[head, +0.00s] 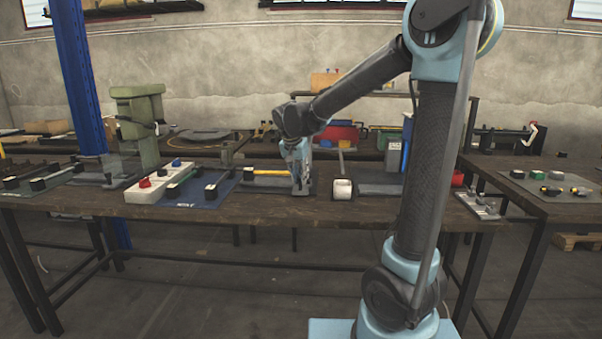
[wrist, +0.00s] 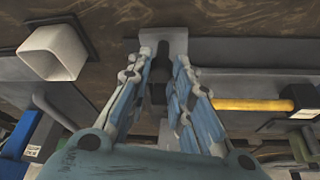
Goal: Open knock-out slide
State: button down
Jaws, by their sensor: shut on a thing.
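My gripper (head: 301,186) reaches down at the middle of the dark wooden bench in the head view. In the wrist view my gripper (wrist: 160,68) has its two blue-and-grey fingers on either side of a narrow dark part, and it is shut on that part. A light grey metal piece (wrist: 166,36), which looks like the knock-out slide, shows at and beyond the fingertips. How far the slide stands open cannot be told. In the head view the fingers hide the held part.
A white square cup (head: 343,189) stands close right of my gripper. A yellow-handled hammer (wrist: 245,104) lies close by, left of my gripper in the head view. A blue mat (head: 212,198), a button box (head: 148,192) and a green press (head: 140,125) are further left.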

jog(key=shift+s, duration=0.85)
jog(key=c, duration=1.4)
grip_release()
jog(key=shift+r, duration=0.1)
jog(key=v, duration=1.1)
jog(key=shift+s+r, duration=0.15)
jog(key=shift+r, duration=0.15)
